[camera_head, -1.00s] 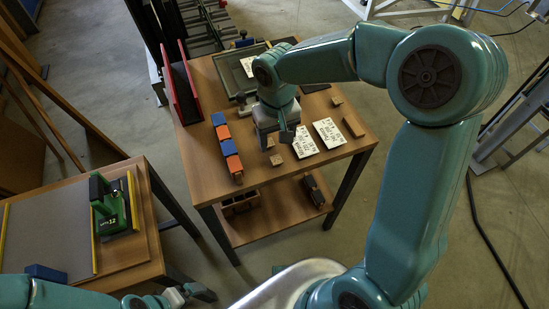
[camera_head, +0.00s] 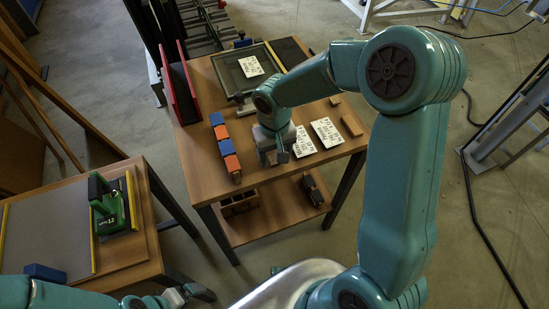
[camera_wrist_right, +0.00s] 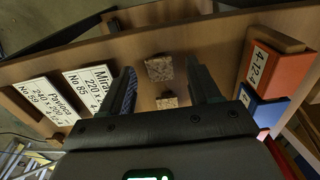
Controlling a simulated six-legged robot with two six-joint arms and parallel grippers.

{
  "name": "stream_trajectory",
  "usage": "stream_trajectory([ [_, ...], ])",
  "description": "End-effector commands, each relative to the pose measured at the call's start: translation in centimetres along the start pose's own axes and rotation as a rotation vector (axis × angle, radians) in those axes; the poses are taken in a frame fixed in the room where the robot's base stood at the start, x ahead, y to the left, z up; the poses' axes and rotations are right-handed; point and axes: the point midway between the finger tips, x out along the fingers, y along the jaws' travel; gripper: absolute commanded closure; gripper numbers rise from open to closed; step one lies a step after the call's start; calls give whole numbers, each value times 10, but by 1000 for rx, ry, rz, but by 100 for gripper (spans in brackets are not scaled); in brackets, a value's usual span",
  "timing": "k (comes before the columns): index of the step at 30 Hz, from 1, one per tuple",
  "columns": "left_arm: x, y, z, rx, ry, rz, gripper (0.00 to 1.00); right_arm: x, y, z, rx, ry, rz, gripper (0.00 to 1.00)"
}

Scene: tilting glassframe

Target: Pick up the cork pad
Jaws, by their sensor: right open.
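In the right wrist view, a small speckled brown cork pad (camera_wrist_right: 159,68) lies flat on the wooden table, between the fingers of my right gripper (camera_wrist_right: 160,72). A second similar small piece (camera_wrist_right: 167,102) lies closer to the gripper body, partly hidden by it. My right gripper is open and empty, its fingers apart on either side of the pads. In the head view my right gripper (camera_head: 275,157) is low over the table's front part and hides the pads. My left gripper (camera_head: 186,293) is at the bottom edge, small and away from the table; its jaws are unclear.
White label cards (camera_head: 326,132) lie right of the gripper, with a wooden strip (camera_head: 351,125) beyond. Orange and blue blocks (camera_head: 227,147) stand in a row at left. A grey tray (camera_head: 247,70) and a red-sided rack (camera_head: 182,84) are behind. A side table (camera_head: 130,262) holds a green tool (camera_head: 108,208).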

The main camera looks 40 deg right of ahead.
Motion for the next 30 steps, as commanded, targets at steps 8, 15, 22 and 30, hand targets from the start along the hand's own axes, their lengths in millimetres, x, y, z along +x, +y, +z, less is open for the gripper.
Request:
stream_trajectory([
  [8, 4, -2, 0, 0, 0, 0, 0, 3, 0, 0, 0, 0, 0, 38],
  [15, 7, -2, 0, 0, 0, 0, 0, 4, 0, 0, 0, 0, 0, 38],
  [22, 6, -2, 0, 0, 0, 0, 0, 4, 0, 0, 0, 0, 0, 45],
  [30, 6, -2, 0, 0, 0, 0, 0, 4, 0, 0, 0, 0, 0, 99],
])
